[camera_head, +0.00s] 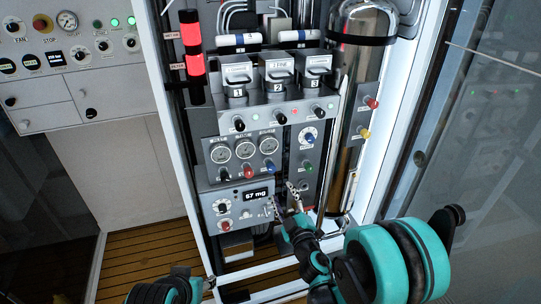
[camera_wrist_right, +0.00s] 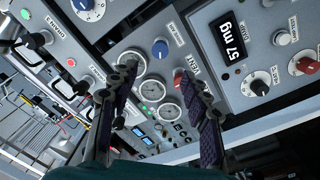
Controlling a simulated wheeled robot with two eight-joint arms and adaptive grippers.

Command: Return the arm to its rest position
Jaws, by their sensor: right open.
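My right gripper (camera_head: 283,199) is in front of the lower part of the fill panel (camera_head: 215,178), just right of the lit display reading 57 mg (camera_head: 256,194). Its two fingers are spread with nothing between them. In the right wrist view the open fingers of the right gripper (camera_wrist_right: 160,78) frame the gauges (camera_wrist_right: 152,89) and a red knob marked VENT (camera_wrist_right: 179,77). I see no contact with the panel, though the exact gap is hard to judge. My left arm (camera_head: 172,290) shows only at the bottom edge; its finger state is unclear.
Three numbered blocks (camera_head: 274,72) sit above the gauges. A tall metal cylinder (camera_head: 350,120) stands right of the panel. The white cabinet frame (camera_head: 178,150) borders the left side, with a glass door (camera_head: 480,140) at right. Wooden floor (camera_head: 150,262) is bare at lower left.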

